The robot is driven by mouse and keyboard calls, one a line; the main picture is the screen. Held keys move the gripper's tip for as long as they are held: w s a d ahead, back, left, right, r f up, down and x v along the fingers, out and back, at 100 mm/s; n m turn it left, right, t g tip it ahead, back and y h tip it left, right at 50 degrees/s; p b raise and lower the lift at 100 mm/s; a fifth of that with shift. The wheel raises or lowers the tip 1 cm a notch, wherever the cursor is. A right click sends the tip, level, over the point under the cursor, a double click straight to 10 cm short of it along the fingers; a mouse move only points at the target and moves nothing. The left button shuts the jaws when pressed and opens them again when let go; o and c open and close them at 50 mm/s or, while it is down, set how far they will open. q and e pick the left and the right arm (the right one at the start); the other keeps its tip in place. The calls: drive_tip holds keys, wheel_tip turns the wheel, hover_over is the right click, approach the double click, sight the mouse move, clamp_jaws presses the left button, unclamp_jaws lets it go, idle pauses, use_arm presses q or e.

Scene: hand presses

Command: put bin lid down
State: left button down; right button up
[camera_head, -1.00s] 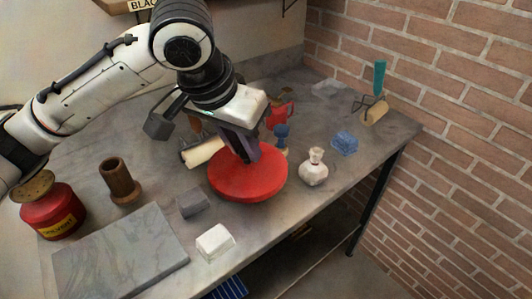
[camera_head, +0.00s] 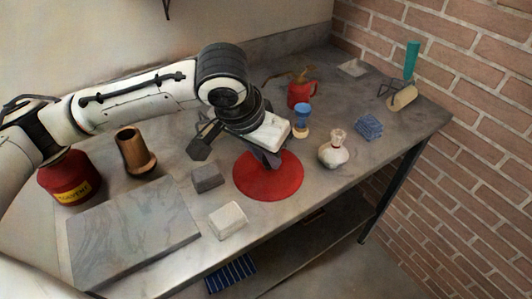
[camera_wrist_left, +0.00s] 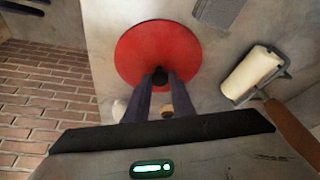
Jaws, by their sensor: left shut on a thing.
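The red round bin lid (camera_head: 268,180) is level at the front middle of the workbench. It lies on the bench top or just above it; I cannot tell which. My left gripper (camera_head: 273,160) points down over the lid from above. In the left wrist view, its two dark fingers (camera_wrist_left: 160,82) are shut on the small dark knob in the lid (camera_wrist_left: 150,48). The gripper hides the knob in the head view. No bin shows under the lid. My right gripper is out of view.
Around the lid stand a white bottle (camera_head: 333,152), a blue-topped stamp (camera_head: 301,120), a grey block (camera_head: 207,178) and a white block (camera_head: 227,219). A grey slab (camera_head: 130,232) and red solvent can (camera_head: 70,178) are at left. A roller (camera_wrist_left: 250,72) shows in the wrist view.

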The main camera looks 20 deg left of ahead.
use_arm(q)
drive_tip(key=c, duration=1.5)
unclamp_jaws()
drive_tip(key=shift+f, duration=0.1)
drive_tip(key=shift+r, duration=0.4)
drive_tip(key=p+v, duration=0.1)
drive_tip(key=v, duration=1)
drive_tip(key=shift+s+r+p, duration=0.2)
drive_tip(key=shift+s+p, duration=0.1)
drive_tip(key=shift+p, duration=0.05)
